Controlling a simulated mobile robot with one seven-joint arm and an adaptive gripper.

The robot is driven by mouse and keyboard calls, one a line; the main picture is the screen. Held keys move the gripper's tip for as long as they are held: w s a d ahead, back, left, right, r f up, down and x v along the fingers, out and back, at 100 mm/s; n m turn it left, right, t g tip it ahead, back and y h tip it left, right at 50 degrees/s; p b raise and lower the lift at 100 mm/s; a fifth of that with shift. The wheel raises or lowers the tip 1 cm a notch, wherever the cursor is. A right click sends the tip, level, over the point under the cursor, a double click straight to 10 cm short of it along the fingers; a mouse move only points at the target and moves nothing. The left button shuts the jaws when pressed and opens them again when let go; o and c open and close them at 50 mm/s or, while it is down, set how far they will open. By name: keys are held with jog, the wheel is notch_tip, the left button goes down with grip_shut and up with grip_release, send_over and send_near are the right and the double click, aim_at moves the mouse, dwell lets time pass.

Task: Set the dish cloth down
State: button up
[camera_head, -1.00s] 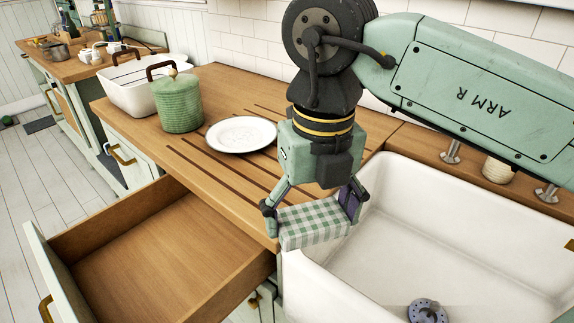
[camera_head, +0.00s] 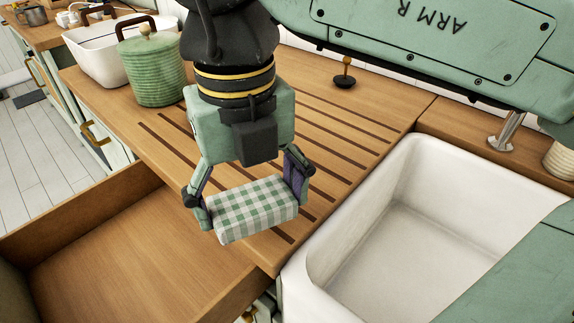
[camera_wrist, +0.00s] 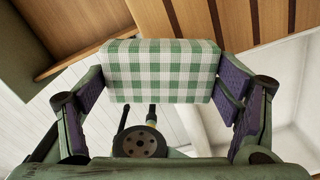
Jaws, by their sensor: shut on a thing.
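The dish cloth (camera_head: 252,212) is a folded green-and-white checked bundle. My gripper (camera_head: 248,192) is shut on it, one finger at each end, and holds it near the front edge of the wooden counter, between the open drawer and the sink. The cloth (camera_wrist: 160,72) also spans between both fingers in the wrist view. I cannot tell for sure how high it is above the counter.
An open, empty-looking drawer (camera_head: 110,255) juts out at the left. A white sink (camera_head: 330,215) lies at the right. A green ribbed canister (camera_head: 153,72) and a white basin (camera_head: 92,50) stand at the back left. The grooved counter (camera_head: 345,135) has free room behind the gripper.

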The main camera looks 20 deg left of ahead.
jog(key=w+p, duration=0.1)
jog(key=w, duration=0.4)
jog(key=w+a+f+p, duration=0.1)
jog(key=w, duration=0.4)
jog(key=w+p, duration=0.2)
jog(key=w, duration=0.3)
jog(key=shift+w+a+f, duration=0.2)
jog(key=shift+w+a, duration=0.1)
jog(key=shift+a, duration=0.1)
jog(key=shift+f+p, duration=0.4)
jog(key=shift+f, duration=1.4)
jog(key=shift+f, duration=0.2)
jog(key=o, duration=0.9)
jog(key=shift+c, duration=0.2)
jog(key=shift+r, duration=0.15)
notch_tip(320, 180, up, 12)
jog(key=b, duration=0.1)
jog(key=shift+r, duration=0.1)
